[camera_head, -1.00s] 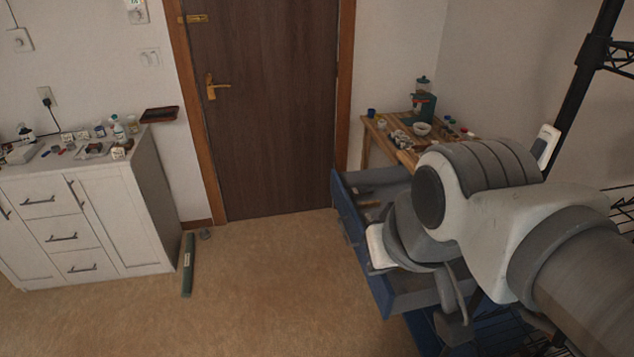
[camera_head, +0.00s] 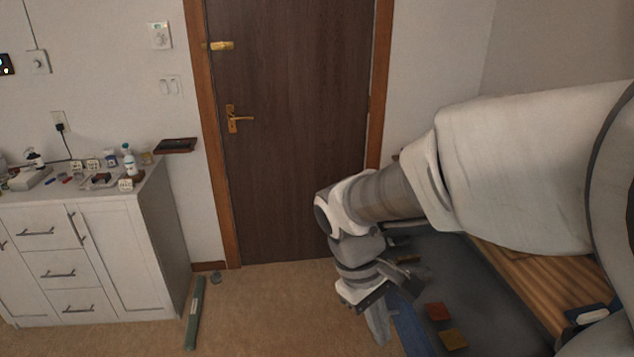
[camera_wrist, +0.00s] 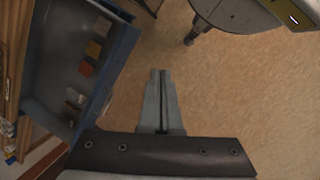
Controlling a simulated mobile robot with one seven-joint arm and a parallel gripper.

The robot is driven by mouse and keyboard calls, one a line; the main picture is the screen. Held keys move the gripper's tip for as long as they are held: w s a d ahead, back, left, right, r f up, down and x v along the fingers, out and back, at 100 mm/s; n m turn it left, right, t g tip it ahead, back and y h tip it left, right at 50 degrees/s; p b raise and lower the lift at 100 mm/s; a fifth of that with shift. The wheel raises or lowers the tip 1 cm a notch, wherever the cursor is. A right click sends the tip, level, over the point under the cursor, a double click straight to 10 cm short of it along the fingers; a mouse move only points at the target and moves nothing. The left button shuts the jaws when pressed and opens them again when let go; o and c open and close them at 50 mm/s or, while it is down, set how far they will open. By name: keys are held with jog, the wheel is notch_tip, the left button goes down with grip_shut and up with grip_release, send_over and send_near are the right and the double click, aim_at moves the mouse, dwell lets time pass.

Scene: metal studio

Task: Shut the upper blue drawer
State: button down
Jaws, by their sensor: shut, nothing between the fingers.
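The upper blue drawer stands open in the head view, with its blue front (camera_head: 410,328) partly hidden by my arm and gripper. Its grey inside holds a red block and a yellow block. In the wrist view the open drawer (camera_wrist: 122,55) is at the left, with several small items on its grey floor. My gripper (camera_head: 380,332) is shut and empty, pointing down just outside the drawer front. In the wrist view my gripper (camera_wrist: 159,74) is to the right of the blue front, with a gap of floor between them.
A wooden tabletop (camera_head: 540,285) lies at the right, beyond the drawer. A white cabinet (camera_head: 100,260) stands at the left, with a green bar (camera_head: 194,315) on the floor beside it. The brown door (camera_head: 290,140) is behind. Open floor lies left of the drawer.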

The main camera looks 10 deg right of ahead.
jog(key=w+f+n+t+h+b, duration=0.1)
jog(key=w+f+n+h+b, duration=0.3)
jog(key=f, duration=0.6)
jog(key=w+a+f+n+h+b, duration=0.15)
jog(key=f+n+h+b, duration=0.35)
jog(key=f, duration=0.5)
jog(key=w+f+n+t+h+b, duration=0.1)
jog(key=w+f+n+h+b, duration=0.25)
jog(key=f+h+b, duration=0.45)
jog(key=d+f+y, duration=0.2)
jog(key=d, duration=1.2)
jog(key=shift+b, duration=0.3)
jog(key=shift+d+f, duration=0.1)
jog(key=shift+d, duration=0.1)
jog(key=p, duration=0.7)
send_near(519, 353)
jog(key=d+r, duration=0.1)
jog(key=d, duration=0.2)
jog(key=d+r, duration=0.2)
jog(key=d, duration=0.1)
jog(key=d+r, duration=0.2)
jog(key=d, duration=0.1)
jog(key=shift+w+d, duration=0.25)
jog(key=shift+d, duration=0.2)
jog(key=shift+d+r, duration=0.1)
jog(key=shift+r, duration=0.1)
